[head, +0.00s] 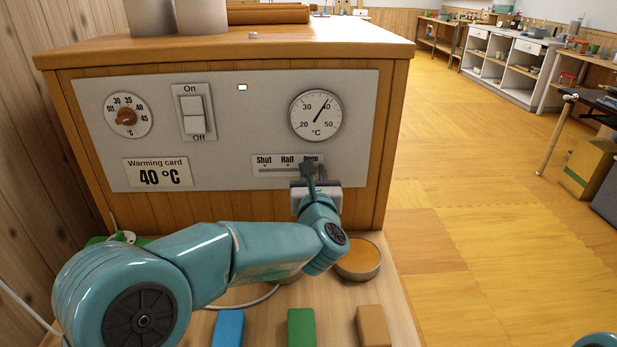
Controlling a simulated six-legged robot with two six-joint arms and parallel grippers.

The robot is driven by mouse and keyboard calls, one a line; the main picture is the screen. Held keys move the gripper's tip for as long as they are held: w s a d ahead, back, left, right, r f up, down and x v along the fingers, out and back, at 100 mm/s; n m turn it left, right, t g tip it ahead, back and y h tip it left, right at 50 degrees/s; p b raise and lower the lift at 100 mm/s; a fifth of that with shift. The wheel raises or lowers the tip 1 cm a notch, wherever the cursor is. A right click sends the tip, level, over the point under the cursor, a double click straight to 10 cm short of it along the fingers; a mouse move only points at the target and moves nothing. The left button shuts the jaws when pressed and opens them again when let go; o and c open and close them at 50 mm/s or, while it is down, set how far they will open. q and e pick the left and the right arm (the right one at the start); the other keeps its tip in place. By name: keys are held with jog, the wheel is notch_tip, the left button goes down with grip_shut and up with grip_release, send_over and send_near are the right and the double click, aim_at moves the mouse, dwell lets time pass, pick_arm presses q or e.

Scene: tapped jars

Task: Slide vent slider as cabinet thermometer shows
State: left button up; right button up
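The vent slider's slot (275,170) is on the cabinet's pale front panel, under the labels Shut, Half and Open. My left gripper (313,170) is at the slot's right end, in front of the Open label. Its dark fingers cover that end and hide the slider knob, so I cannot tell if they hold it. The round thermometer (316,116) is above it, its needle pointing up and right, close to the 40 mark. The warming card (157,173) reads 40 °C. My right gripper is out of view.
The panel also has a brown dial knob (126,116), an On/Off switch (194,114) and a small bright lamp (242,87). Below are a round dish (360,258) and blue (228,327), green (301,326) and tan (373,325) blocks.

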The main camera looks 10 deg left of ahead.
pick_arm(q)
jog(key=shift+o, duration=0.8)
jog(key=shift+w+d, duration=0.1)
jog(key=shift+d, duration=0.05)
jog(key=b+v, duration=0.1)
jog(key=v, duration=1.5)
jog(key=shift+s, duration=0.25)
